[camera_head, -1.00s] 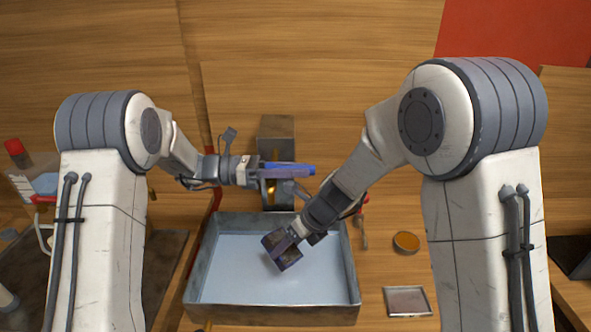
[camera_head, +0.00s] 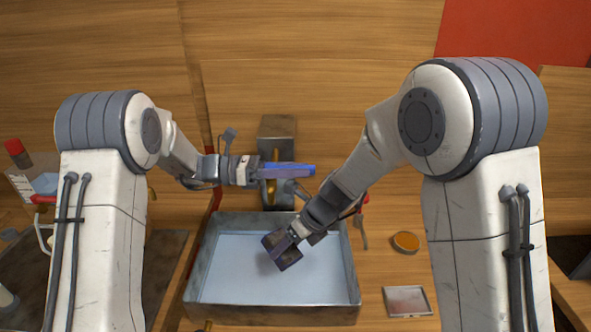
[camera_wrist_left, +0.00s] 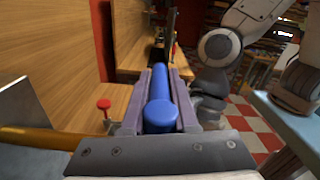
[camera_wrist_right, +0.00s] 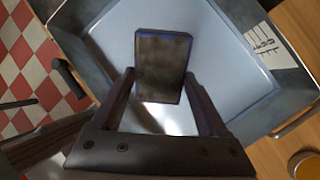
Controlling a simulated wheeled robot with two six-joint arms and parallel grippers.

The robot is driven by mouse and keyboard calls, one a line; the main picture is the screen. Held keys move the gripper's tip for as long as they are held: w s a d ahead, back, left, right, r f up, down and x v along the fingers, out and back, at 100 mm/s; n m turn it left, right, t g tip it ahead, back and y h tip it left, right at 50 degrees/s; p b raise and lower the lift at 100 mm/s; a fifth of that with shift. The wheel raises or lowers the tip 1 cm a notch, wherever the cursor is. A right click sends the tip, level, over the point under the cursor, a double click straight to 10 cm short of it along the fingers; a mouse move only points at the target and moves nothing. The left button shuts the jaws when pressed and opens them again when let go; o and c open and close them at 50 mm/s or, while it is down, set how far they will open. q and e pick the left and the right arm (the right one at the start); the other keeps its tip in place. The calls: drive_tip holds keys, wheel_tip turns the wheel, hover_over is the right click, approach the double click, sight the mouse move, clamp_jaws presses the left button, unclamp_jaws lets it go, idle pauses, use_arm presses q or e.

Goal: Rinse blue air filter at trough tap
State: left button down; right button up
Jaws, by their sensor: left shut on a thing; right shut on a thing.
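The blue air filter (camera_wrist_right: 163,62), a flat panel with a blue frame and dirty brown face, is held between the fingers of my right gripper (camera_wrist_right: 160,80). In the head view the filter (camera_head: 282,251) is tilted over the middle of the trough (camera_head: 270,315). My left gripper (camera_head: 275,170) is shut on a blue rod-like handle (camera_head: 302,169) in front of the tap (camera_head: 277,133). In the left wrist view the handle (camera_wrist_left: 160,112) lies lengthwise between both fingers. The gripper partly hides the tap and its brass spout (camera_head: 271,192). I cannot tell whether water runs.
Right of the trough lie a round orange-topped dish (camera_head: 405,242) and a flat metal tray (camera_head: 407,301). A red-handled tool (camera_head: 362,230) is beside the trough's right wall. At the far left is a red-capped bottle (camera_head: 15,148). A wooden wall rises behind the tap.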

idle(0.4)
use_arm(q)
drive_tip(key=shift+s+m+g, duration=0.25)
drive_tip(key=shift+m+g, duration=0.25)
drive_tip(key=shift+g, duration=0.3)
drive_tip(key=c, duration=0.7)
unclamp_jaws()
drive_tip(key=a, duration=0.8)
drive_tip(key=w+a, duration=0.1)
drive_tip(key=a, duration=0.3)
drive_tip(key=shift+w, duration=0.1)
